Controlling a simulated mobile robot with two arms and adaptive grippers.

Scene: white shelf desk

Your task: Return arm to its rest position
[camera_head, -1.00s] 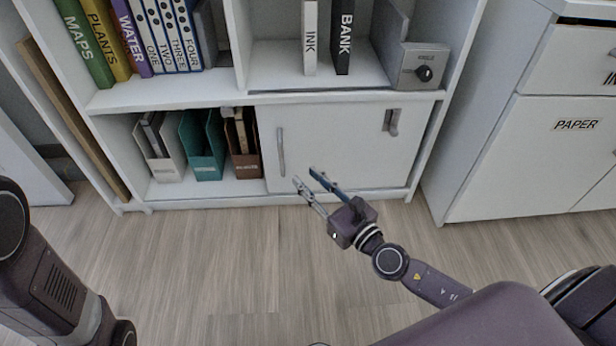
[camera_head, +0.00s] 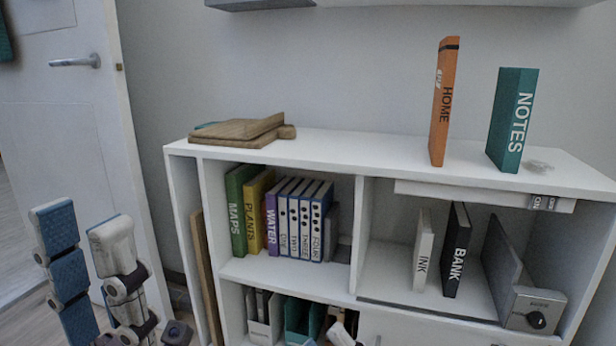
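My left gripper (camera_head: 85,225) stands upright at the lower left, in front of the door. Its two fingers, one with a blue pad face, are well apart with nothing between them. It is left of the white shelf desk (camera_head: 330,150) and looks clear of it. A small pale tip at the bottom edge, low in front of the shelf, looks like part of my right gripper (camera_head: 341,335). The rest of that gripper and its arm are out of view, so its opening does not show.
An orange HOME book (camera_head: 444,105) and a teal NOTES book (camera_head: 512,120) stand on the shelf top, with wooden boards (camera_head: 240,130) at its left end. Labelled binders (camera_head: 290,220) and INK and BANK books (camera_head: 456,250) fill the compartments. A white door (camera_head: 70,120) is at left.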

